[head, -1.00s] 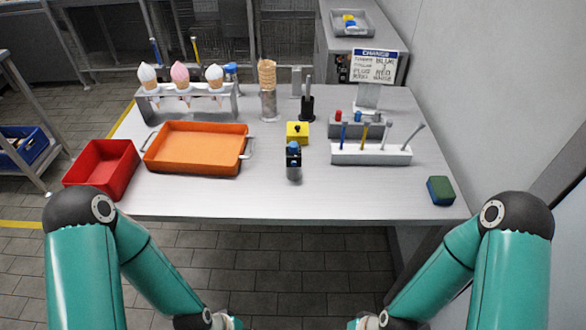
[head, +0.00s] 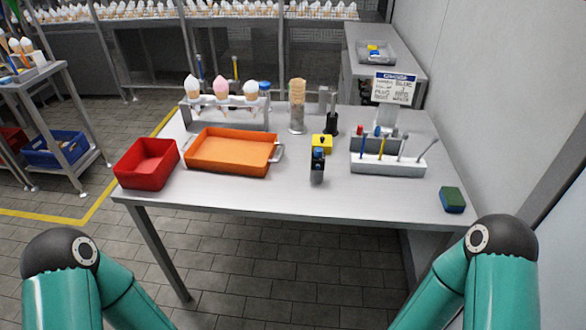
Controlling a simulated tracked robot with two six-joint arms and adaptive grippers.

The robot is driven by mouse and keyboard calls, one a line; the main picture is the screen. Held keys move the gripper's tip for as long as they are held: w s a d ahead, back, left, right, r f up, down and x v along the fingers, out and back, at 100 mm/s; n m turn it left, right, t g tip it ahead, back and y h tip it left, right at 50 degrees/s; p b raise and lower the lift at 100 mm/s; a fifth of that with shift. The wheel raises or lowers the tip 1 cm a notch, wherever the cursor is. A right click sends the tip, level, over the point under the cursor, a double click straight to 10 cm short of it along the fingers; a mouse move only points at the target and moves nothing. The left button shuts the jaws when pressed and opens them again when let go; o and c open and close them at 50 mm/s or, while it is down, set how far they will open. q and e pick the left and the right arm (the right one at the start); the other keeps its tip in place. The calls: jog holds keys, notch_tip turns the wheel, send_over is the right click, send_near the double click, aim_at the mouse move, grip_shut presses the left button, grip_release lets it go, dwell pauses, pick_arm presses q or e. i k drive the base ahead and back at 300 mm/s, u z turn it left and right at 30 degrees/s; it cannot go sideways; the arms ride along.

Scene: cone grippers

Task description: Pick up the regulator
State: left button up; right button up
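A small dark grey device with a blue knob on top (head: 317,168), which looks like the regulator, stands upright near the middle of the steel table (head: 290,198). A yellow block with a black knob (head: 322,142) sits just behind it. Neither gripper is in view. Only the upper parts of my two teal arms show, at the lower left and lower right corners, below the table's front edge and apart from everything on the table.
An orange tray (head: 232,168) and a red bin (head: 146,166) stand at left. A cone rack (head: 225,115) is behind. A white holder with tools (head: 388,166), a sign (head: 394,90) and a green-blue sponge (head: 452,199) are at right. The table's front middle is clear.

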aim_at(317, 166)
jog(key=u, duration=0.8)
jog(key=i, duration=0.85)
jog(key=z, duration=0.55)
